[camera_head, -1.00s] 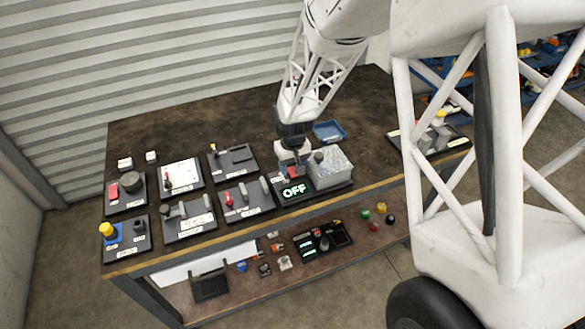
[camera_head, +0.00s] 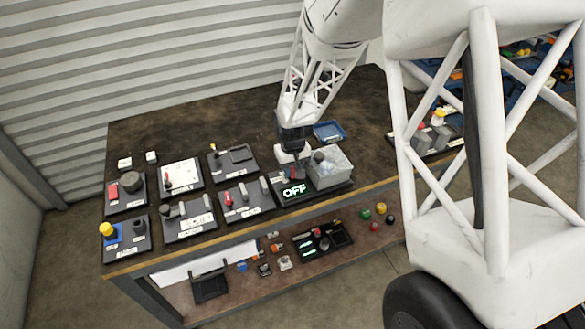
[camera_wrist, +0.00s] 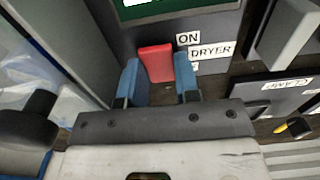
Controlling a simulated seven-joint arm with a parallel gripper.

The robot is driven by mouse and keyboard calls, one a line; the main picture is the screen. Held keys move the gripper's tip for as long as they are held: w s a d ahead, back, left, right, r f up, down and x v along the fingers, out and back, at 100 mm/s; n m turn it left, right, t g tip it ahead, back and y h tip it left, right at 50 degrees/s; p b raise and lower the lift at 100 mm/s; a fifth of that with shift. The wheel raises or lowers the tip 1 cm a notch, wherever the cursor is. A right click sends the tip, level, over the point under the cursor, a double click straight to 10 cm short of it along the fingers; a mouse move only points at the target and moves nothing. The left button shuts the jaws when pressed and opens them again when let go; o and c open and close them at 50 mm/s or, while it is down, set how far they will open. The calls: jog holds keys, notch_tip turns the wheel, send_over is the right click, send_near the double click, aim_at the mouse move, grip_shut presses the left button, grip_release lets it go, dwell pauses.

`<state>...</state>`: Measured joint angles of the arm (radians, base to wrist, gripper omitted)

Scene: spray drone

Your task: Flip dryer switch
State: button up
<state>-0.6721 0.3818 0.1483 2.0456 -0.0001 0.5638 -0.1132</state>
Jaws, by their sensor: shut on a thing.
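The dryer panel lies at the table's front edge in the head view, with a lit display (camera_head: 294,190) reading OFF. In the wrist view, the red dryer switch (camera_wrist: 155,60) stands beside the labels ON and DRYER (camera_wrist: 211,50). My gripper (camera_wrist: 157,68) has its blue fingertips on both sides of the red switch and is shut on it. In the head view my gripper (camera_head: 290,166) is over the panel and mostly hides the switch.
Several other switch panels stand to the left, including one with a red lever (camera_head: 229,197) and one with a yellow button (camera_head: 107,229). A blue tray (camera_head: 329,131) lies behind. The table's back left is clear. A shelf (camera_head: 262,283) with loose parts lies below.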

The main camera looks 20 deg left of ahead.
jog(key=shift+s+t+y, duration=0.1)
jog(key=shift+t+y, duration=0.5)
jog(key=o, duration=0.9)
jog(key=shift+d+r, duration=0.1)
jog(key=shift+r, duration=0.1)
jog(key=shift+s+d+r, duration=0.1)
jog(key=shift+r, duration=1.1)
jog(key=shift+s+d+r, duration=0.15)
jog(key=shift+r, duration=1.1)
jog(key=shift+s+d+r, duration=0.1)
jog(key=shift+r, duration=1.1)
